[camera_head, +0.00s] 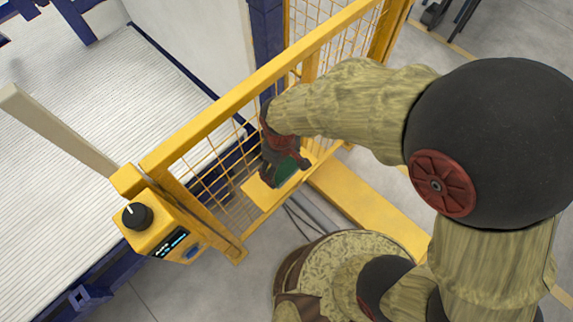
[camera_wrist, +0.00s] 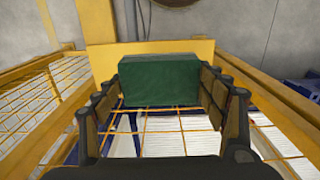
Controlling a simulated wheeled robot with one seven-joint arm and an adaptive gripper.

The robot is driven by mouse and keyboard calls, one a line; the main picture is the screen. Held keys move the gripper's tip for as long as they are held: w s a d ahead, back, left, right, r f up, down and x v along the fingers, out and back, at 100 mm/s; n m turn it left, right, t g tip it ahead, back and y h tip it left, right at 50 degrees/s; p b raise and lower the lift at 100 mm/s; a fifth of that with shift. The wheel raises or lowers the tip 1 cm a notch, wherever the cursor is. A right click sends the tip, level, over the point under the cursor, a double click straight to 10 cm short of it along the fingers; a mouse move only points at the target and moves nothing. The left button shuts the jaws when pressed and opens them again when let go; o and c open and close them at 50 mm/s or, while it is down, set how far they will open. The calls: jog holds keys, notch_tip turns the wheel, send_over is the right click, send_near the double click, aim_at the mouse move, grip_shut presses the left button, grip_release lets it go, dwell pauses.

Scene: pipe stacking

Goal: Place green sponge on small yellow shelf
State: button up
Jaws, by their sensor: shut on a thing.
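The green sponge (camera_wrist: 160,80) is a dark green block between the two fingers of my gripper (camera_wrist: 172,88) in the wrist view. Both fingers press on its sides. In the head view my gripper (camera_head: 287,165) points down at the small yellow shelf (camera_head: 256,195), and part of the sponge (camera_head: 288,172) shows beside the fingers. The sponge is over the shelf plate; I cannot tell whether it touches it. In the wrist view a yellow plate (camera_wrist: 105,62), likely the shelf, is right behind the sponge. My arm hides part of the shelf area.
A yellow mesh fence (camera_head: 210,120) runs diagonally right beside the shelf. A yellow control box (camera_head: 160,225) with a black knob stands at its near end. A white slatted conveyor (camera_head: 80,160) lies beyond the fence. A yellow beam (camera_head: 365,208) lies low to the right.

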aim_at(287, 161)
jog(key=w+f, duration=0.2)
jog(key=f, duration=0.1)
jog(key=w+d+f+b, duration=0.1)
jog(key=w+f, duration=0.2)
jog(key=shift+w+d+f, duration=0.1)
jog(key=shift+w+f, duration=0.05)
jog(key=shift+w, duration=0.1)
notch_tip(287, 161, down, 3)
jog(key=shift+f+b, duration=0.1)
jog(key=shift+b, duration=0.55)
jog(key=o, duration=1)
jog(key=shift+o, duration=0.2)
notch_tip(287, 161, up, 12)
jog(key=p, duration=0.3)
jog(key=d+r+m+t, duration=0.1)
jog(key=d+r+m, duration=0.1)
jog(key=d+r, duration=0.4)
jog(key=d+r+m+t, duration=0.15)
jog(key=d+r, duration=0.25)
jog(key=r, duration=0.5)
jog(key=s+d+r+m+t, duration=0.3)
jog(key=s+d+r+m, duration=0.3)
jog(key=s+d+r, duration=0.4)
jog(key=shift+s+d, duration=0.15)
jog(key=shift+d, duration=0.6)
